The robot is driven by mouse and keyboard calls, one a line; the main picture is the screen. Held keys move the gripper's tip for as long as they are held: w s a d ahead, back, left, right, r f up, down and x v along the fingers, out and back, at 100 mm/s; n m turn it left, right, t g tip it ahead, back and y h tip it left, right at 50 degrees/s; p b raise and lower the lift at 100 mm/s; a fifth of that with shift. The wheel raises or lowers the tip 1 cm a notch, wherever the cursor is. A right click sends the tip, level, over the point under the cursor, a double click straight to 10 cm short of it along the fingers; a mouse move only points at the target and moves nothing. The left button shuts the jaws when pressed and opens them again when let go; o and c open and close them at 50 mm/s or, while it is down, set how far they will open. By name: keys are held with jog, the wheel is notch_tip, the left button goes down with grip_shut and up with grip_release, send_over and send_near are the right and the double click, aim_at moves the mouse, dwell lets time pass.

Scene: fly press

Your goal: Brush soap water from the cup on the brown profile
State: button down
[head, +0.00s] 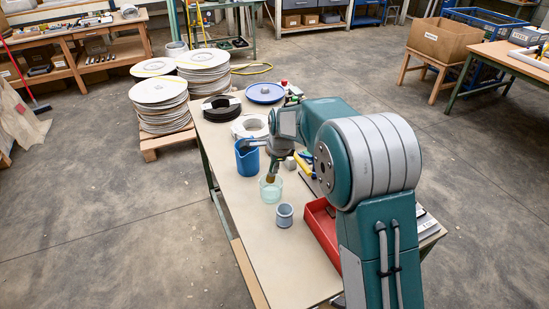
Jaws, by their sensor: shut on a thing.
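A clear greenish cup (270,194) stands on the table, left of my arm. My gripper (277,163) is small and partly hidden by my own arm links. It appears shut on a brush, whose brownish end (271,179) points down at the cup's mouth. I cannot tell whether the bristles are inside the cup or just above it. I cannot pick out the brown profile with certainty; my arm hides part of the table's right side.
A blue jug (246,160) stands behind the cup, and a grey cup (284,216) in front of it. A red tray (318,222) lies to the right. Black and white rolls and a blue disc (264,93) fill the far end. The table's near left part is clear.

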jog(key=shift+f, duration=2.85)
jog(key=shift+r, duration=5.05)
jog(key=shift+r, duration=2.05)
jog(key=shift+s, duration=0.15)
